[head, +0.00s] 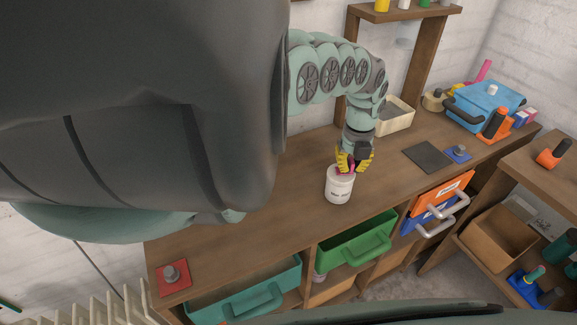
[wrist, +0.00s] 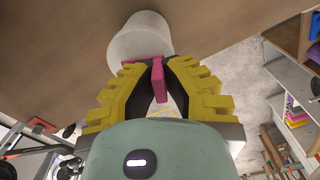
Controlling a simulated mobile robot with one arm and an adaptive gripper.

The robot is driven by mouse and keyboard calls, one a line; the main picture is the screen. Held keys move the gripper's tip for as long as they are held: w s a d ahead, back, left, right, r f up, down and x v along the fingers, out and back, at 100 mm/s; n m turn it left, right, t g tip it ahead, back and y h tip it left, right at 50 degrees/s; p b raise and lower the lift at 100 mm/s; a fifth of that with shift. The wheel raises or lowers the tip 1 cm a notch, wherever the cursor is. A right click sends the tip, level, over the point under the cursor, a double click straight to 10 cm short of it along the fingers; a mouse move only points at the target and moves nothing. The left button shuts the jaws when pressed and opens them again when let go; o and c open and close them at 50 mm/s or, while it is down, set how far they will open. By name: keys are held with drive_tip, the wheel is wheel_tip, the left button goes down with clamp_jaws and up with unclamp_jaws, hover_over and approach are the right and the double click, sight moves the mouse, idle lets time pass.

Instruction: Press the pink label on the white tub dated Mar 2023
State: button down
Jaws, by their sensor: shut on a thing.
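The white tub (head: 340,190) stands upright on the wooden bench near its front edge. It has dark print on its side, too small to read. My gripper (head: 354,161), with yellow ridged fingers, points down at the top of the tub. In the wrist view my gripper (wrist: 158,82) is shut on the pink label (wrist: 157,70), which is against or very close to the white tub (wrist: 140,36). A bit of pink also shows between the fingers in the head view. Whether the label touches the tub is hard to tell.
A dark flat pad (head: 428,157) and a blue block with a grey knob (head: 457,153) lie to the right. A cream tray (head: 396,122) and a blue toolbox (head: 485,104) stand behind. A green drawer (head: 352,244) is open below the front edge.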

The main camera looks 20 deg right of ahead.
drive_tip(key=shift+w+a+f, duration=0.2)
drive_tip(key=shift+w+a, duration=0.1)
drive_tip(key=shift+w, duration=0.05)
idle(0.5)
drive_tip(key=c, duration=1)
unclamp_jaws()
drive_tip(key=shift+c, duration=0.2)
drive_tip(key=shift+r, duration=0.2)
wheel_tip(320, 180, up, 12)
drive_tip(key=shift+s+d+f, duration=0.1)
